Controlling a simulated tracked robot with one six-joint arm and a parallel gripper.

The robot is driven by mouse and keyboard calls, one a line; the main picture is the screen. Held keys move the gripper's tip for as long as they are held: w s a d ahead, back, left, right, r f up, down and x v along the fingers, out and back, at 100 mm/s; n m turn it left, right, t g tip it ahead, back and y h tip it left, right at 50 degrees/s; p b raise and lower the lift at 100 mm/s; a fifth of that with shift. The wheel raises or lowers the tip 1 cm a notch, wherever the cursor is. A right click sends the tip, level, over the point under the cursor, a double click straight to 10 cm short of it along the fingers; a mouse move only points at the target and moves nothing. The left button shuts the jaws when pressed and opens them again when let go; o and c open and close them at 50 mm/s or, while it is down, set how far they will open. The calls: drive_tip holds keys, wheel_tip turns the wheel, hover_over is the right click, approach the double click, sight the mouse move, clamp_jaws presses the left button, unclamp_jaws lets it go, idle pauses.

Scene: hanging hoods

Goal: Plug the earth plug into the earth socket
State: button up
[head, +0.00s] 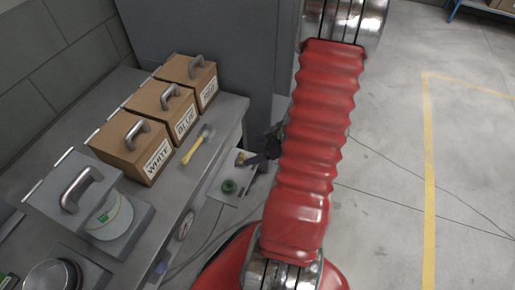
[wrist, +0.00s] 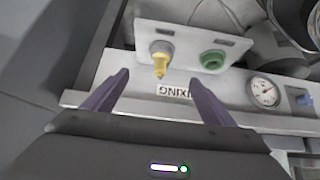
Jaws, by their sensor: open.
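A white panel (wrist: 190,32) carries two round fittings. One is a yellow piece (wrist: 160,62) standing out of a grey ring; the other is a green ring-shaped socket (wrist: 212,60) to its right. No readable label shows which is the earth plug or earth socket. My gripper (wrist: 160,84) is open and empty, its purple fingers pointing toward the panel, with the yellow piece in line between them but apart. In the head view my dark gripper (head: 266,146) is beside the yellow piece (head: 240,158), with the green socket (head: 229,186) below it.
A gauge (wrist: 263,91) and blue knob (wrist: 302,97) sit near the panel. Open floor lies right.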

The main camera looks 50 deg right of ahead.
sight(242, 156)
drive_tip(key=x, duration=0.9)
drive_tip(key=shift+w+a+f, duration=0.1)
drive_tip(key=shift+w+f, duration=0.1)
drive_tip(key=shift+f, duration=0.15)
drive_tip(key=c, duration=1.7)
drive_tip(key=o, duration=1.7)
drive_tip(key=shift+s, duration=0.15)
